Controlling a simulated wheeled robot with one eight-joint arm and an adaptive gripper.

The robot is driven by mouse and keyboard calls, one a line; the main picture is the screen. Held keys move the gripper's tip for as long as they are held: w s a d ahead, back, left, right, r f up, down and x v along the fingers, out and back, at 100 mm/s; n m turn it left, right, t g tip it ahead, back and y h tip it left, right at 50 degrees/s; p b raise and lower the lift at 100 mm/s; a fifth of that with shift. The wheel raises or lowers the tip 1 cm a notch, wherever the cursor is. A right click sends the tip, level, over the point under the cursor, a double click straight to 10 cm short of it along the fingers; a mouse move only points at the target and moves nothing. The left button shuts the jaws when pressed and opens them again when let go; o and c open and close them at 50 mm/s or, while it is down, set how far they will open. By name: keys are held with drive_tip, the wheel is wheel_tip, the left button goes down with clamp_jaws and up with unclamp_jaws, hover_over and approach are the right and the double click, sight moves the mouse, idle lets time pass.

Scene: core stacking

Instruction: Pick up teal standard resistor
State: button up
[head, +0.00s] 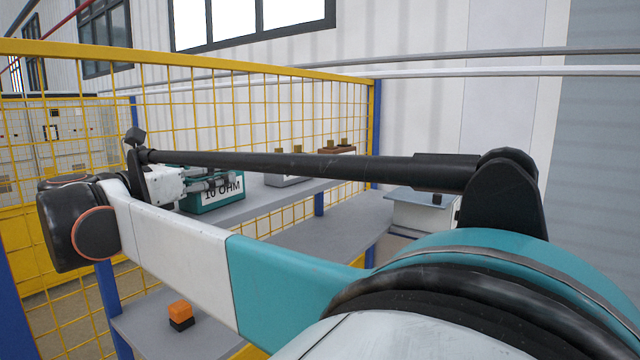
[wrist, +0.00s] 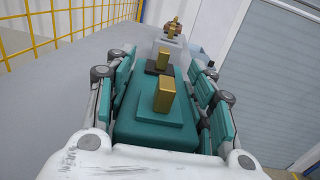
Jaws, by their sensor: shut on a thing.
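The teal standard resistor (head: 218,197) is a box marked 10 OHM on the upper shelf in the head view, partly hidden by my arm. In the wrist view the teal resistor (wrist: 150,125) fills the middle, with brass terminals on top. My gripper (head: 212,184) is at the resistor in the head view. In the wrist view its fingers (wrist: 165,100) lie along both sides of the box, shut on it. I cannot tell whether the box is clear of the shelf.
A grey box (head: 288,178) with brass terminals and a brown one (head: 338,151) stand farther along the grey shelf (head: 262,203). Yellow mesh fencing (head: 290,110) runs behind. An orange and black block (head: 180,314) sits on a lower shelf. Another grey box (head: 422,215) is at right.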

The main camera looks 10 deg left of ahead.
wheel_tip(320, 180, up, 20)
idle(0.9)
